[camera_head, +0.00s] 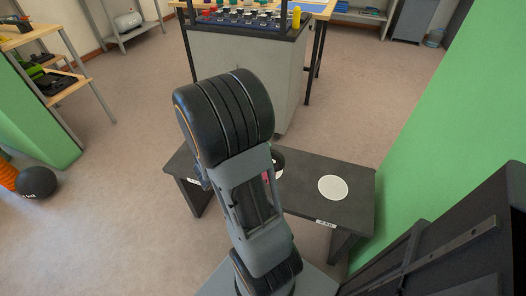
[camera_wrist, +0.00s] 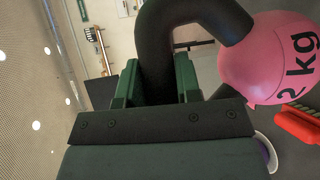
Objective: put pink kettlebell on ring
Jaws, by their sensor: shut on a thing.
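The pink kettlebell (camera_wrist: 268,62) with a black handle and "2 kg" on its side fills the right of the wrist view. My gripper (camera_wrist: 158,84) is shut on its black handle, between two dark green fingers. The pink body hangs to the right of the fingers in that view. In the head view my arm hides most of the kettlebell; only a bit of pink (camera_head: 266,176) shows beside the arm. A white round ring mark (camera_head: 333,188) lies bare on the right part of the low dark bench (camera_head: 305,203). Whether the kettlebell touches the bench is hidden.
A pale curved rim (camera_wrist: 267,152) and a red object (camera_wrist: 297,126) show at the right of the wrist view. A grey cabinet (camera_head: 290,85) stands behind the bench, a green wall (camera_head: 455,110) to its right.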

